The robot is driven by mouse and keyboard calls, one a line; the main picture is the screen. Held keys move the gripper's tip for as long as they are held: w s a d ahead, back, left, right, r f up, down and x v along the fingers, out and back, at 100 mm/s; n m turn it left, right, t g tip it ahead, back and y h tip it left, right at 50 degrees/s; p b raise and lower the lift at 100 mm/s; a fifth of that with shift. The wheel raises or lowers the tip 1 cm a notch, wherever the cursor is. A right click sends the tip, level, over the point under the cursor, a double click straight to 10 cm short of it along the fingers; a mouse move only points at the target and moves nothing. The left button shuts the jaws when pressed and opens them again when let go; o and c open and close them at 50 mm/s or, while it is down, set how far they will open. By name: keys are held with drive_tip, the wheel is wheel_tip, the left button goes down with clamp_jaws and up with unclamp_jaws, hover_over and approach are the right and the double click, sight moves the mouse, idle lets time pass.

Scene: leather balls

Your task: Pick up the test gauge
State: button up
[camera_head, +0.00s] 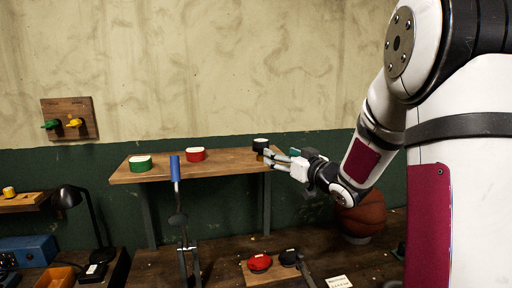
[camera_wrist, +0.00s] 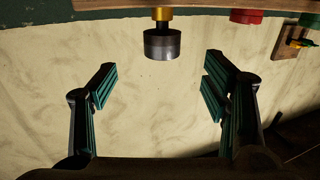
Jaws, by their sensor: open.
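The likely test gauge is a dark grey cylinder on a gold neck (camera_wrist: 162,43), at the top middle of the wrist view. It lies ahead of my fingers, between their lines and apart from both. A dark round thing (camera_head: 260,144) at the right end of the wooden shelf (camera_head: 228,162) in the head view seems to be the same item. My gripper (camera_head: 277,158) is at that shelf end, close to it. In the wrist view my gripper (camera_wrist: 158,88) is open, with nothing between its teal finger pads.
A red-sided piece (camera_head: 195,154) and a green-sided piece (camera_head: 140,163) sit further left on the shelf. A blue-handled lever (camera_head: 175,170) rises in front of it. A basketball (camera_head: 362,215) is below my forearm. Red and black items (camera_head: 260,263) lie on the bench.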

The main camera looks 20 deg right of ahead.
sight(265, 146)
drive_tip(key=w, duration=0.6)
drive_tip(key=shift+w+a, duration=0.25)
drive_tip(key=shift+a, duration=0.05)
drive_tip(key=shift+w+a+r+p, duration=0.1)
drive_tip(key=shift+w+a+p, duration=0.05)
drive_tip(key=shift+w, duration=0.75)
drive_tip(key=shift+w+a+r+p, duration=0.1)
drive_tip(key=shift+w+p, duration=0.05)
drive_tip(key=shift+w, duration=0.75)
drive_tip(key=shift+w+a+p, duration=0.15)
drive_tip(key=shift+w, duration=0.75)
drive_tip(key=c, duration=1.2)
